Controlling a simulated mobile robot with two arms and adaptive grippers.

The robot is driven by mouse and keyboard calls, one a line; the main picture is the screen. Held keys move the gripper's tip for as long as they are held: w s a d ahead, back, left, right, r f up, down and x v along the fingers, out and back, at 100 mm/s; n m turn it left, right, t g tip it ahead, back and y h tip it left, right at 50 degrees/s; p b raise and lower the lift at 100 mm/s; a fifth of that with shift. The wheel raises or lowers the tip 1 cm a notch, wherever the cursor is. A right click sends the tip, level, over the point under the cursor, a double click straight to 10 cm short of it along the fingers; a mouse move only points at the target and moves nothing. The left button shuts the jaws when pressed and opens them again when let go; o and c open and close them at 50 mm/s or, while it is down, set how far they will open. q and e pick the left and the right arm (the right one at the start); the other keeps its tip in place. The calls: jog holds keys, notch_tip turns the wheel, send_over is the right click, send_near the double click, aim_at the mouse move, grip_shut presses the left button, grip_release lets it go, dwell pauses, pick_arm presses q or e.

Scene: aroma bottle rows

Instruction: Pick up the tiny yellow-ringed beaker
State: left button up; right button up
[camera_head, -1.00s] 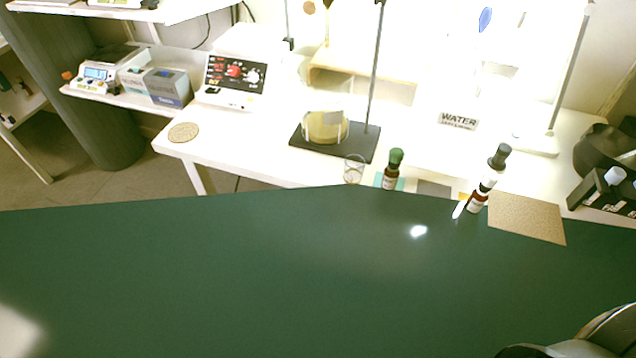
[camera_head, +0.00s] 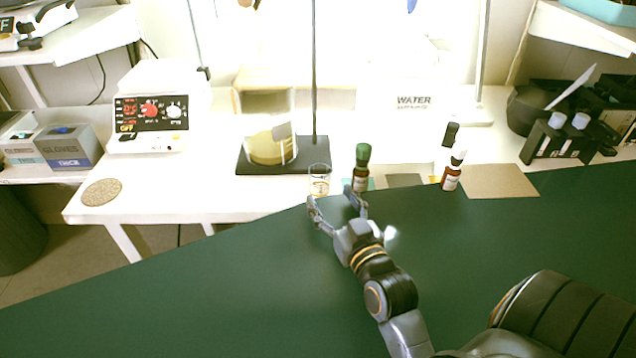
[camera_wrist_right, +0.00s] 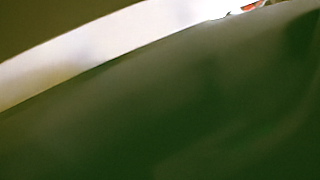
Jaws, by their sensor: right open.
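A tiny clear glass beaker (camera_head: 319,183) with a faint yellowish band stands at the front edge of the white table, left of the green-capped bottle (camera_head: 361,168). My right gripper (camera_head: 333,197) is open in the head view, its fingers pointing at the table edge. Its left fingertip appears just below the beaker in the picture. The beaker is not between the fingers, and I cannot tell whether they touch. The right wrist view shows mostly a blurred dark green surface (camera_wrist_right: 170,120) and no beaker. My left gripper is not in view.
A large beaker of yellow liquid (camera_head: 271,148) sits on a dark stand base behind. A white-and-brown dropper bottle (camera_head: 452,172) and cork mat (camera_head: 500,181) are to the right. A dark green surface (camera_head: 200,290) fills the foreground. A round cork mat (camera_head: 101,192) lies left.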

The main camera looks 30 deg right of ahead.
aim_at(323, 182)
jog(key=shift+w+d, duration=0.25)
jog(key=shift+w, duration=0.85)
jog(key=w, duration=0.2)
jog(key=w+d, duration=0.1)
jog(key=w, duration=0.1)
jog(key=shift+r, duration=0.4)
jog(key=shift+w, duration=0.5)
jog(key=shift+c, duration=0.9)
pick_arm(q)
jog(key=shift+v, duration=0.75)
pick_arm(e)
jog(key=c, duration=0.9)
